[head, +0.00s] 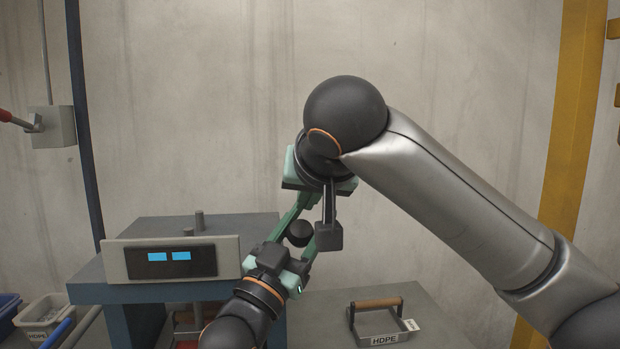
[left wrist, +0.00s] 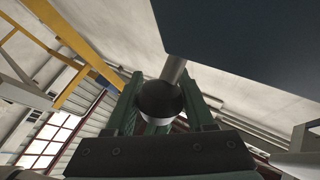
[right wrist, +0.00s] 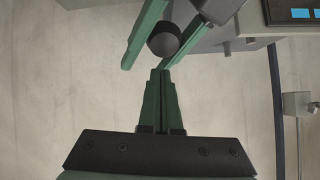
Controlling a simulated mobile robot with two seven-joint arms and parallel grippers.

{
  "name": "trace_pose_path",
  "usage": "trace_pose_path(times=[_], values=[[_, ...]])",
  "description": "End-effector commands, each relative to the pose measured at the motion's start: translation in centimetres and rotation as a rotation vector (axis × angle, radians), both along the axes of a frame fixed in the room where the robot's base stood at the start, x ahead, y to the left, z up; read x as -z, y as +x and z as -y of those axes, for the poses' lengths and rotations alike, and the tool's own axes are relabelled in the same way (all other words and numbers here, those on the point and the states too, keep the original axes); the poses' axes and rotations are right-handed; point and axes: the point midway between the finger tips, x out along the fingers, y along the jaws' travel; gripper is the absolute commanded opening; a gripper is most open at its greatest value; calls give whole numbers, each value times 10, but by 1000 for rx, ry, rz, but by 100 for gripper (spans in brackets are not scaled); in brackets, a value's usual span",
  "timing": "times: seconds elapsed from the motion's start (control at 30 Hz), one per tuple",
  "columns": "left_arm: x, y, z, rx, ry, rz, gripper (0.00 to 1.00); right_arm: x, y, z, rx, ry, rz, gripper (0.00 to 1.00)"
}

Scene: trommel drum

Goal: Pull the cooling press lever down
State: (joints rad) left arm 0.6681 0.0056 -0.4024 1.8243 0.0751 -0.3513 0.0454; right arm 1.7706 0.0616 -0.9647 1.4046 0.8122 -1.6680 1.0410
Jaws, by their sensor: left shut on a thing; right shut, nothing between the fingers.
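The cooling press lever shows as a round black knob (head: 299,233) at the right of the press (head: 170,225); in the left wrist view the knob (left wrist: 160,101) sits between green fingers, with a grey rod (left wrist: 174,69) behind it. My left gripper (head: 293,236), reaching up from below, is shut on the knob. My right gripper (head: 301,208) comes down from above. In the right wrist view its fingers (right wrist: 160,78) are shut and empty, close beside the knob (right wrist: 164,41) and the left fingers; I cannot tell whether they touch. Most of the lever is hidden.
The press has a panel with two blue displays (head: 169,257) on a blue bench (head: 95,285). A wooden-handled HDPE tray (head: 362,333) lies on the grey surface to the right. An HDPE bin (head: 40,315) stands at lower left. A wall box (head: 54,127) has a red-handled lever.

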Motion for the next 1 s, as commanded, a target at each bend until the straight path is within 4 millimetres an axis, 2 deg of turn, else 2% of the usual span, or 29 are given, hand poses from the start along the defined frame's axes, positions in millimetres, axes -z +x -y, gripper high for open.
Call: trace_pose_path(times=[0.17,0.5,0.8,1.0], values=[[-1,0,0,-1,0,1,0,7,-3,-1,-1,1,0,0],[-1,0,0,-1,0,1,0,8,-4,-1,-1,1,1,0],[-1,0,-1,-1,-1,1,0,23,-11,0,-2,8,47,0],[-2,0,-1,-3,-2,3,0,26,-12,0,-3,5,47,0]])
